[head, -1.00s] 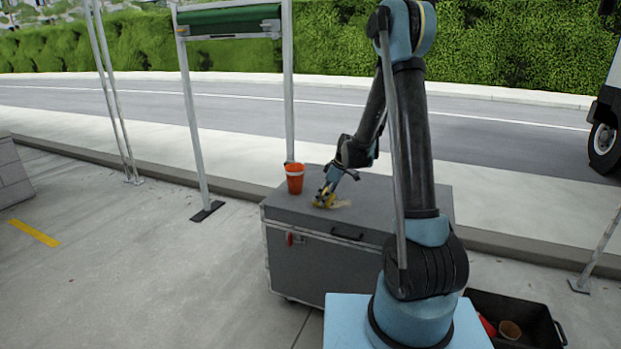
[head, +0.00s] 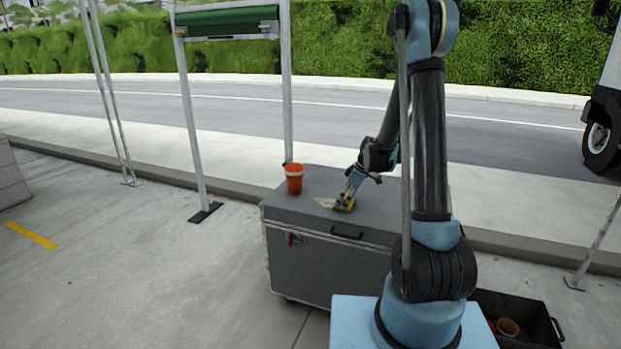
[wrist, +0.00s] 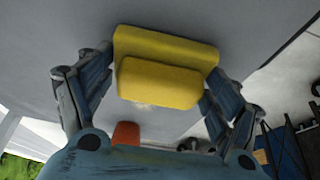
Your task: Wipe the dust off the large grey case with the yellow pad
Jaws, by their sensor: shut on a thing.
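The large grey case (head: 330,262) stands on the pavement in front of my base, with a flat lid. My gripper (head: 346,200) is low over the middle of the lid, shut on the yellow pad (wrist: 165,68). In the head view the pad (head: 343,208) is at the lid's surface. A pale tan dust patch (head: 325,202) lies on the lid just left of the pad; a pale smudge (wrist: 145,105) also shows beside the pad in the wrist view. Whether dust lies under the pad is hidden.
An orange cup (head: 294,179) stands on the lid's far left corner, and it also shows in the wrist view (wrist: 126,133). A black crate (head: 535,322) with cups is at the lower right. Metal posts (head: 193,130) stand behind the case on the left.

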